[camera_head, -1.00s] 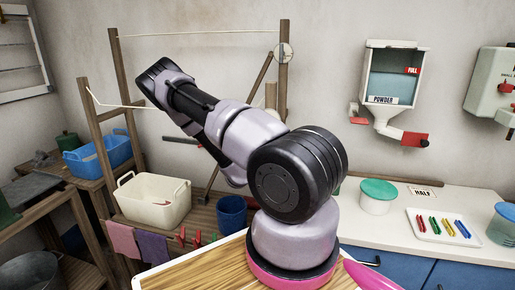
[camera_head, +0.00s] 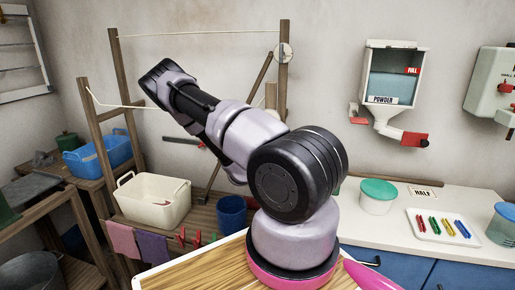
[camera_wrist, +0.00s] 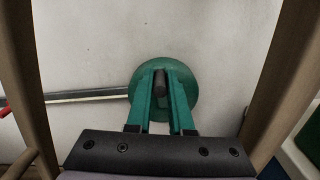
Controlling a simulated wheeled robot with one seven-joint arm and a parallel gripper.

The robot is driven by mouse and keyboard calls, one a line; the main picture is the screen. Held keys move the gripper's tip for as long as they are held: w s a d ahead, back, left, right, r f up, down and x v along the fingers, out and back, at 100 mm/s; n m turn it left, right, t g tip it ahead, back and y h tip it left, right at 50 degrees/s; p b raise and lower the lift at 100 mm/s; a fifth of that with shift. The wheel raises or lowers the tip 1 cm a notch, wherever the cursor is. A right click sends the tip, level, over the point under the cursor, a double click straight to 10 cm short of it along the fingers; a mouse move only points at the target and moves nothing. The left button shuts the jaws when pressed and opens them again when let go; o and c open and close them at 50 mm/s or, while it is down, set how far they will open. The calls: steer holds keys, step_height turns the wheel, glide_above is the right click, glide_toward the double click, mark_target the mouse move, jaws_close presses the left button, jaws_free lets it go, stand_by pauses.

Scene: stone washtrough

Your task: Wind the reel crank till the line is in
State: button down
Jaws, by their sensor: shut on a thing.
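In the wrist view, my gripper (camera_wrist: 161,78) is shut on a dark knob, the crank handle (camera_wrist: 160,86), between its two teal fingers. A round green disc (camera_wrist: 190,82) lies behind the fingers; it seems to be part of the reel. A grey bar (camera_wrist: 85,96) runs left from the disc, with a red piece at the picture's left edge. In the head view, my arm hides the gripper and the handle. A pale line (camera_head: 205,33) stretches across the wooden frame to a round pulley (camera_head: 284,53). A lower line (camera_head: 125,106) hangs slack at the left post.
Wooden posts (camera_wrist: 25,70) flank the gripper on both sides in the wrist view. A cream tub (camera_head: 153,207) and blue bucket (camera_head: 231,214) stand below my arm. A powder dispenser (camera_head: 393,90) hangs on the wall. A white counter (camera_head: 345,215) lies right.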

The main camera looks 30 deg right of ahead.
steer(key=shift+s+d+f+m, duration=0.2)
steer(key=shift+s+d+m, duration=0.2)
steer(key=shift+m, duration=0.85)
steer(key=shift+s+d+f+m, duration=0.15)
steer(key=shift+s+d+m, duration=0.2)
steer(key=shift+m, duration=0.85)
steer(key=shift+s+d+f+m, duration=0.25)
steer(key=shift+s+m, duration=0.2)
steer(key=shift+m, duration=0.8)
steer(key=c, duration=0.8)
jaws_free()
step_height(320, 180, up, 10)
